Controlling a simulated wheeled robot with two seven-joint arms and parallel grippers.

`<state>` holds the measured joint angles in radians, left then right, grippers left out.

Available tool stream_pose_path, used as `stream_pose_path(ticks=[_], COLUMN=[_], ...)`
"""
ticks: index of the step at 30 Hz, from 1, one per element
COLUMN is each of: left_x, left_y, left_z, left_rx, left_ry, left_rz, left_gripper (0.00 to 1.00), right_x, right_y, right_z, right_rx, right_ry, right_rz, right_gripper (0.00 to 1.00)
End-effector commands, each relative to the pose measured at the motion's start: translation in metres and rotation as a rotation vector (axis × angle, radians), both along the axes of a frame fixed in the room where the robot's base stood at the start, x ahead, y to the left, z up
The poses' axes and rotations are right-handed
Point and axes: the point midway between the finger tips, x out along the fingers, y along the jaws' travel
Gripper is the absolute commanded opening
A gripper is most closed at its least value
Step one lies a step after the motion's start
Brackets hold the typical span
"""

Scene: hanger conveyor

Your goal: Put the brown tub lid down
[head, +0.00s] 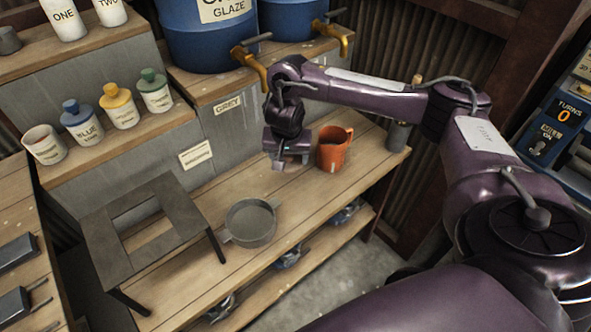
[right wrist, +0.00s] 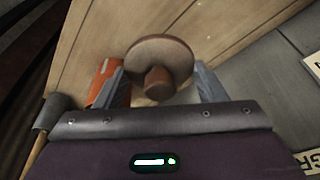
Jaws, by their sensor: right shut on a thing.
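My right gripper (head: 291,160) is low over the back of the wooden bench, just left of the orange jug (head: 333,149). In the right wrist view, the brown tub lid (right wrist: 160,55), a round disc with a stubby knob, is between the two fingers of my right gripper (right wrist: 160,88). The gripper is shut on the lid. I cannot tell whether the lid touches the bench top. In the head view the lid is hidden by the gripper. My left gripper is not in view.
A grey round pan (head: 250,222) and a dark stool-like frame (head: 150,232) stand on the bench (head: 310,205). Labelled bottles (head: 118,107) stand on the step to the left. Blue glaze barrels (head: 207,35) with brass taps are behind. Bare bench lies between pan and jug.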

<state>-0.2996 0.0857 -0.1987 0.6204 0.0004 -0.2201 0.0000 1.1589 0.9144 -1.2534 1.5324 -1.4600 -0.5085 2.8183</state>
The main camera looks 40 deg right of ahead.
Motion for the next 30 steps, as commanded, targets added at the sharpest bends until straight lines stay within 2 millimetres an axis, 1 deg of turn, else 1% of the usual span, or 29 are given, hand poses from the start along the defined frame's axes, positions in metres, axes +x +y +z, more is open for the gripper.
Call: stream_pose_path(ticks=[1,3,6,9,17,21,24,30], left_x=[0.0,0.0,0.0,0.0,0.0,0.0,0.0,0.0], left_y=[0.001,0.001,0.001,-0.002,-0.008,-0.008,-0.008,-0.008], left_z=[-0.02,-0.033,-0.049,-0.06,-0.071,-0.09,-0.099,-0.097], left_rx=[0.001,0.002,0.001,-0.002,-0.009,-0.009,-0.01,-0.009], left_ry=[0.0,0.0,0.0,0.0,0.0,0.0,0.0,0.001], left_rz=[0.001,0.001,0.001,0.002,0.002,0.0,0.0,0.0], left_gripper=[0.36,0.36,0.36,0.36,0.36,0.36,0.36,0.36], right_x=[-0.001,-0.001,-0.001,0.0,0.0,0.0,0.0,0.0], right_y=[0.0,0.0,0.001,0.0,0.0,0.0,0.0,0.0], right_z=[-0.026,-0.045,-0.068,-0.084,-0.1,-0.124,-0.136,-0.133], right_rx=[0.002,0.002,0.002,0.001,0.001,0.001,0.001,0.0], right_ry=[0.003,0.003,0.002,0.001,-0.001,0.001,0.0,-0.001], right_rz=[-0.001,-0.001,-0.001,-0.001,0.0,0.0,0.0,0.0], right_gripper=[0.42,0.42,0.42,0.42,0.42,0.42,0.42,0.42])
